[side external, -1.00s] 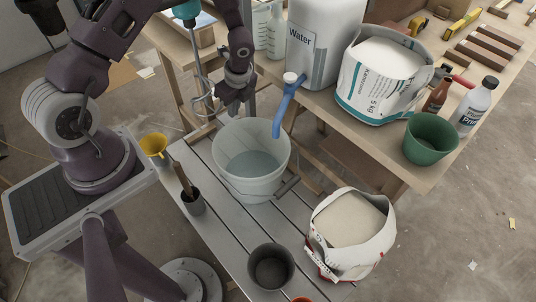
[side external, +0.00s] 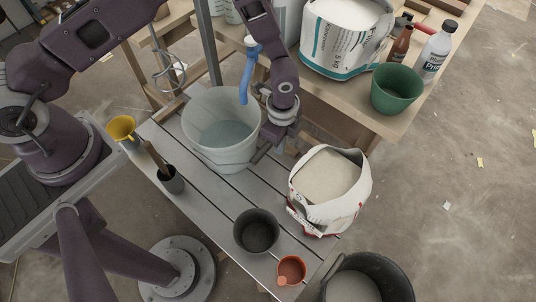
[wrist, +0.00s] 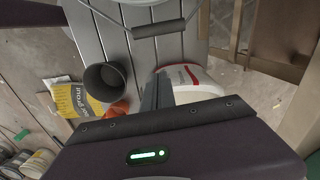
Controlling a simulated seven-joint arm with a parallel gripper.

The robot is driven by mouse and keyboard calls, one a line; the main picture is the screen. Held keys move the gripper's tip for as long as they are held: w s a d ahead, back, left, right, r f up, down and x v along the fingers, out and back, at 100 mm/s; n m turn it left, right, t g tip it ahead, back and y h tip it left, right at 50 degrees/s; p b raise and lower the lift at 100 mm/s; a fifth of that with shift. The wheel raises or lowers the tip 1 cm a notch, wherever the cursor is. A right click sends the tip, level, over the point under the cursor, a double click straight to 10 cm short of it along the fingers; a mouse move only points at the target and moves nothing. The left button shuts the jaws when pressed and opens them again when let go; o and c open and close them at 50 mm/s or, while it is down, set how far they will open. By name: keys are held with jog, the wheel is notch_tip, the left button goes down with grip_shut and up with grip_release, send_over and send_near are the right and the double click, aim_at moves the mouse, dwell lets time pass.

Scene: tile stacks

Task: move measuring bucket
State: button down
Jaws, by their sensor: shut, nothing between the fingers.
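A large pale bucket (side external: 215,148) with clear water in it stands on the slatted grey bench, under the blue tap (side external: 247,78). I take it to be the measuring bucket; no scale marks can be read. My gripper (side external: 270,148) is shut and empty, low at the bucket's right side, close to its handle. Contact cannot be told in the side view. In the wrist view the bucket's edge (wrist: 140,14) is at the top, with its dark handle (wrist: 158,29) hanging in front. My gripper's fingers (wrist: 157,90) point up the picture, below the handle and apart from it.
An open white powder bag (side external: 335,195) stands right of my gripper. A dark grey cup (side external: 256,232) and an orange cup (side external: 291,270) stand towards the front. A tool pot (side external: 171,180) and yellow funnel (side external: 121,128) are left. A green bucket (side external: 396,90) stands on the wooden table.

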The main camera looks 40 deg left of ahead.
aim_at(246, 146)
jog(key=a+f, duration=0.4)
jog(key=f, duration=0.6)
jog(key=shift+s, duration=0.2)
jog(key=shift+a+f, duration=0.1)
jog(key=a, duration=0.5)
jog(key=s+a, duration=0.1)
jog(key=a, duration=0.1)
jog(key=shift+a, duration=0.35)
jog(key=shift+d, duration=0.1)
